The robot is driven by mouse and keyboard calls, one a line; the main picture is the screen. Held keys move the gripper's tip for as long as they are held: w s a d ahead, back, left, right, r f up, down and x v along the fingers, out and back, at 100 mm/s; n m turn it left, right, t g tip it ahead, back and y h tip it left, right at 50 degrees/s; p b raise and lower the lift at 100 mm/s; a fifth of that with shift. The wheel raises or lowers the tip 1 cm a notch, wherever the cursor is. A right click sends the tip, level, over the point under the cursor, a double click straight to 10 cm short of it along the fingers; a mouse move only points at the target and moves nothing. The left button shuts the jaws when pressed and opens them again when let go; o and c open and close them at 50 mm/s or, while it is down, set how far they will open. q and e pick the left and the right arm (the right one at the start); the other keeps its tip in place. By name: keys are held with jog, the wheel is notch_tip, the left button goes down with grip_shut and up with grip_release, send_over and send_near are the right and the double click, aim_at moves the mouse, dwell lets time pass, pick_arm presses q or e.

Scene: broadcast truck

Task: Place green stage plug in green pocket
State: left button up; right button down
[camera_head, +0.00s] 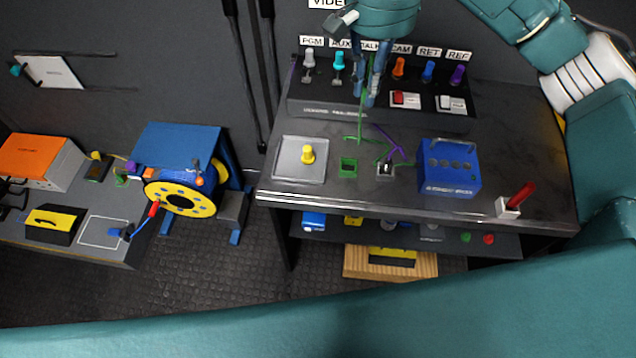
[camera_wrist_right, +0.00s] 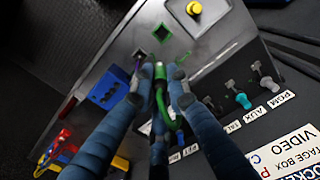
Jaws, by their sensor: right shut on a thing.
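My right gripper (camera_head: 371,98) hangs over the back of the dark desk, fingers pointing down. It is shut on the green stage plug (camera_wrist_right: 160,72), which shows between the blue fingertips in the right wrist view (camera_wrist_right: 162,82). A green cable trails from it. In the head view the plug is mostly hidden by the fingers. The green pocket (camera_head: 348,166) is a small square recess with a green rim on the desk, in front of the gripper and apart from it. It also shows in the wrist view (camera_wrist_right: 160,31). My left gripper is not in view.
A pocket with a purple cable (camera_head: 384,168) lies right of the green one. The connector panel (camera_head: 335,105) with coloured plugs stands behind.

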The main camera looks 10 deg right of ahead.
jog(key=f+p, duration=0.1)
jog(key=f, duration=0.4)
jog(key=a+f, duration=0.1)
jog(key=f, duration=0.4)
jog(key=f+p, duration=0.1)
jog(key=f, duration=0.5)
jog(key=shift+s+a+p, duration=0.15)
jog(key=shift+a+p, duration=0.15)
jog(key=shift+p, duration=0.05)
notch_tip(320, 180, down, 4)
jog(key=shift+s+r+p, duration=0.1)
jog(key=shift+p, duration=0.4)
jog(key=shift+f, duration=0.25)
jog(key=shift+f+b, duration=0.15)
jog(key=shift+b, duration=0.15)
jog(key=c, duration=1.7)
grip_release()
